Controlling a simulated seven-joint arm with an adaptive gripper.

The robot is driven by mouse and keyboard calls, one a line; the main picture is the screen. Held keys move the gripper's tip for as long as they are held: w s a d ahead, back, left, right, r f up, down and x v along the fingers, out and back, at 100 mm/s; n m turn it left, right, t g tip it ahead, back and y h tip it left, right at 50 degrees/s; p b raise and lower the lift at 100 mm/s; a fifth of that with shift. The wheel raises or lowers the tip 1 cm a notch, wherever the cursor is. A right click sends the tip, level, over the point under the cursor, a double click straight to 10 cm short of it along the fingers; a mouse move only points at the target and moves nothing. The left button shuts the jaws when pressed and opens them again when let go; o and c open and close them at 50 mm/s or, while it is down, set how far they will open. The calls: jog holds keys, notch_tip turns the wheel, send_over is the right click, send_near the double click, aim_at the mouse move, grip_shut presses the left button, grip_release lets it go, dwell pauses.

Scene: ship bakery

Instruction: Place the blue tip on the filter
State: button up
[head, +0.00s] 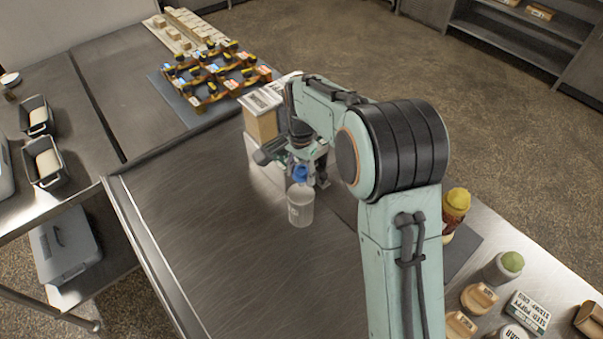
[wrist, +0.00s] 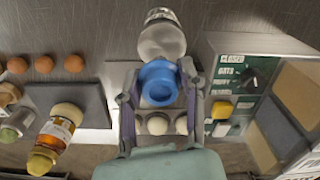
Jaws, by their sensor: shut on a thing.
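The blue tip (wrist: 160,84) is a round blue piece with a hollow centre. My gripper (wrist: 158,92) is shut on it, with a finger on each side. In the head view the blue tip (head: 301,173) shows at the neck of a clear bottle (head: 300,207) with faint lettering. In the wrist view the clear bottle (wrist: 162,42) lies just beyond the blue tip. Whether the two touch or are apart, I cannot tell. No thing is plainly recognisable as a filter; the clear bottle is the nearest candidate. My arm hides part of the gripper in the head view.
A green panel box (wrist: 235,85) with a knob stands right of my gripper in the wrist view. An amber bottle (wrist: 56,135) and several brown eggs (wrist: 73,63) are at left. The steel table (head: 210,230) is clear left of the bottle. A cardboard box (head: 262,122) stands behind.

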aim_at(301, 183)
jog(key=shift+w+f, duration=0.15)
jog(key=shift+f, duration=1.55)
jog(key=shift+f, duration=0.15)
jog(key=o, duration=0.8)
notch_tip(301, 183, up, 12)
jog(key=shift+r, duration=0.25)
